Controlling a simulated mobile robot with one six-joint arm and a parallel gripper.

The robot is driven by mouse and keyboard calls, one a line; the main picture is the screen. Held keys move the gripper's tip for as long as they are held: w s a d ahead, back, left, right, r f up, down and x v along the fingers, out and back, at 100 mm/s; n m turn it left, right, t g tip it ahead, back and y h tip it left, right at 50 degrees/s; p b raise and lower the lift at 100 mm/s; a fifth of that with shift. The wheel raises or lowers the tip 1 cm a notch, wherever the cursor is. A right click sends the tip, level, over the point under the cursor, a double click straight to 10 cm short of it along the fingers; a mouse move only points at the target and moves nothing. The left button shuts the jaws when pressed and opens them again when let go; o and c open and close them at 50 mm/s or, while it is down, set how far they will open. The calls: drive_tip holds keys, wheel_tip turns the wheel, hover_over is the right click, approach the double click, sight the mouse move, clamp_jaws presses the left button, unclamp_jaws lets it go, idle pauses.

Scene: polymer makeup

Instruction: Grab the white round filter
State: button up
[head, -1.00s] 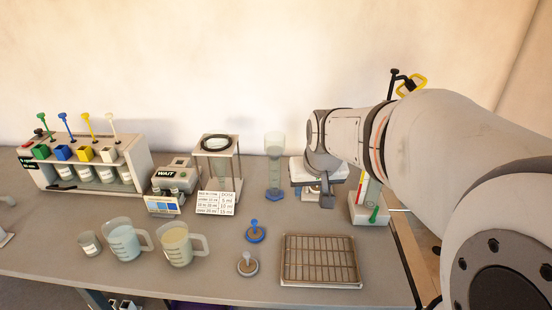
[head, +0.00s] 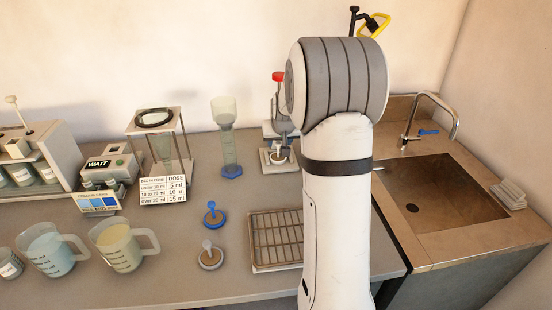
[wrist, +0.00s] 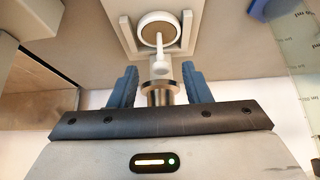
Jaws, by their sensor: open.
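In the head view a round piece with a pale rim, brown face and pale knob (head: 210,257) lies on the bench, in front of a similar blue one (head: 214,218). In the wrist view a white-rimmed round piece with a brown face (wrist: 156,30) and a white stem sits over a pale holder, beyond the fingertips. I cannot tell which piece the task names. My gripper (wrist: 160,71) is open. A metal cylinder (wrist: 160,93) shows between its blue-grey fingers; contact cannot be told. My arm hides the gripper in the head view.
A wire rack (head: 274,240) lies right of the knobbed pieces. A tall clear cylinder (head: 226,140) stands behind them, left of a small stand (head: 268,160). Two jugs, one blue (head: 48,255) and one cream (head: 118,250), stand left. A sink (head: 440,195) is at right.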

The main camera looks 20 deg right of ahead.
sight(279, 145)
drive_tip(key=x, duration=0.3)
drive_tip(key=shift+w+f, duration=0.15)
drive_tip(key=shift+f, duration=0.15)
clamp_jaws()
